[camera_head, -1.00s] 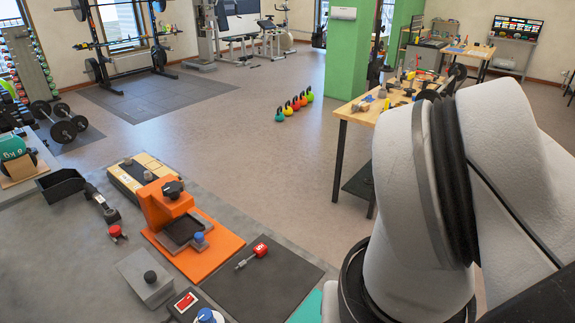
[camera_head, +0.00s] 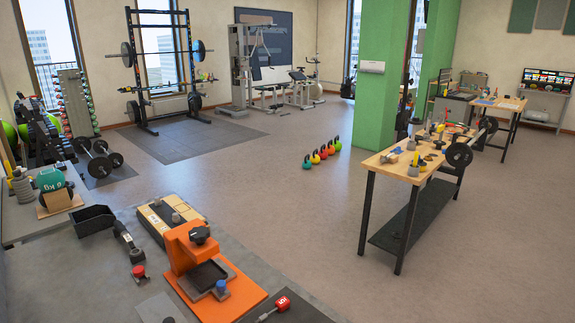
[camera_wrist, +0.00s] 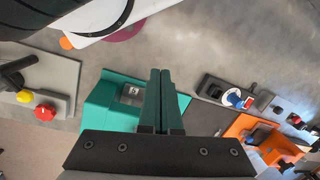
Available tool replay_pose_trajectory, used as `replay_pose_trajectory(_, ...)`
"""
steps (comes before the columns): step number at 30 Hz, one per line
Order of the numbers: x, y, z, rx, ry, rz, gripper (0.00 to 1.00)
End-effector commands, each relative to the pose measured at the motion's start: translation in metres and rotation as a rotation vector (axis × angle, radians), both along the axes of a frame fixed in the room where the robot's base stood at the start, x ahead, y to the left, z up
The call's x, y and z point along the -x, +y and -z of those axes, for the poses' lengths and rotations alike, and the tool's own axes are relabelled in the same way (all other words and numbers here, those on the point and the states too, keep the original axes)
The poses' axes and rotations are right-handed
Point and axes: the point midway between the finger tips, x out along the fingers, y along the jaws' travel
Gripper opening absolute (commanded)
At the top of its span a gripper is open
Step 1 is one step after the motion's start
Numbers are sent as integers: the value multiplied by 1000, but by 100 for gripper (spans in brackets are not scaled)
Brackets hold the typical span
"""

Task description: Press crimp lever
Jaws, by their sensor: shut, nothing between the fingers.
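No part is labelled as the crimp lever, so I cannot tell for certain which one it is. In the wrist view a black lever-like handle (camera_wrist: 15,72) stands at the far left by a grey plate (camera_wrist: 62,72) with a yellow knob (camera_wrist: 24,96) and a red knob (camera_wrist: 45,113). My gripper (camera_wrist: 160,72) is shut and empty, in front of a teal fixture (camera_wrist: 100,112) with a small grey square part (camera_wrist: 130,91). It is right of the grey plate. In the head view an orange press-like fixture (camera_head: 180,251) has a black knob (camera_head: 199,235). My gripper is outside that view.
In the wrist view a dark box with a blue knob (camera_wrist: 233,98) and an orange fixture (camera_wrist: 245,124) lie right of my gripper. In the head view a red-handled tool (camera_head: 281,302), red button (camera_head: 138,270) and black bin (camera_head: 93,220) sit on the platform.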

Motion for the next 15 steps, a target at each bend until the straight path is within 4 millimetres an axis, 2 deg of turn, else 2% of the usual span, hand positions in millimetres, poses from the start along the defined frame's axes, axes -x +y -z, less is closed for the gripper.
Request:
replay_pose_trajectory(11, 0, 0, 2, -2, -1, 6, 0)
replay_pose_trajectory(13, -6, -2, -5, 6, -1, 13, 0)
replay_pose_trajectory(15, -22, -8, -26, 37, 1, 38, 0)
